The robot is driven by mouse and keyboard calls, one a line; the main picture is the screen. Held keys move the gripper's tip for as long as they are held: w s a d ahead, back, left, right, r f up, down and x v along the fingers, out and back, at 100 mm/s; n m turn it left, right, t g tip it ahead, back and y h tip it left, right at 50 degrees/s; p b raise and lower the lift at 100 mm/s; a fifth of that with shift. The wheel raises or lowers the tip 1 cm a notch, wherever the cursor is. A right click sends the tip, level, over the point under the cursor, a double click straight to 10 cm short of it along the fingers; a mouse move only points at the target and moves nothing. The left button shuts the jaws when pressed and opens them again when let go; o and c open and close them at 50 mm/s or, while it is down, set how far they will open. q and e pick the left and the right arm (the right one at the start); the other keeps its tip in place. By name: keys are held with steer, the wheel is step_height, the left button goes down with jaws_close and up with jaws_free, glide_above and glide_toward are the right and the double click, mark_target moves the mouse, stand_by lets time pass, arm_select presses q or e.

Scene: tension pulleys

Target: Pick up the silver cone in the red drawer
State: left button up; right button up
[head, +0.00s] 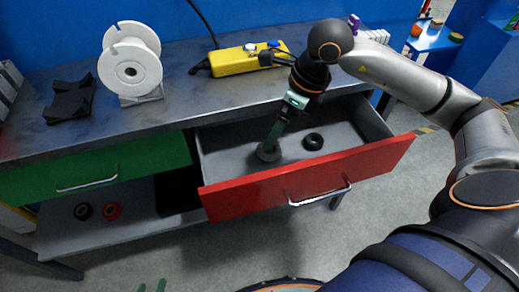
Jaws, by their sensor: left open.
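The red drawer (375,160) is pulled out below the workbench and has a grey inside. The silver cone (267,155) stands in it, left of the middle; its upper part is hidden by my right gripper (271,142). That gripper reaches down into the drawer from above, its green fingers at the cone. It is seen edge-on, so I cannot tell whether it is open or shut on the cone. The two green fingertips of my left gripper (151,287) show at the bottom edge, apart and empty, well away from the drawer.
A black ring (313,141) lies in the drawer right of the cone. A green drawer (95,172) is at the left. On the bench (185,100) are a white spool (130,68), a black holder (70,100) and a yellow button box (235,61).

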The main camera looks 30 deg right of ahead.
steer(key=d+f+h, duration=0.1)
steer(key=d, duration=0.1)
steer(key=b, duration=0.1)
glide_above(276, 153)
steer(key=x, duration=0.3)
steer(key=s+x, duration=0.1)
steer(key=x, duration=0.1)
steer(key=shift+d+f, duration=0.2)
steer(key=shift+d, duration=0.1)
steer(key=shift+w+b+x, duration=0.15)
steer(key=shift+x, duration=1.3)
steer(key=shift+w+b+x, duration=0.1)
steer(key=shift+b+x, duration=0.05)
steer(key=shift+x, duration=1.35)
steer(key=shift+d, duration=0.15)
steer(key=shift+r, duration=0.1)
steer(key=shift+c, duration=0.4)
steer(key=shift+t, duration=0.3)
steer(key=c, duration=1.2)
steer(key=shift+c, duration=0.4)
steer(key=shift+r, duration=0.1)
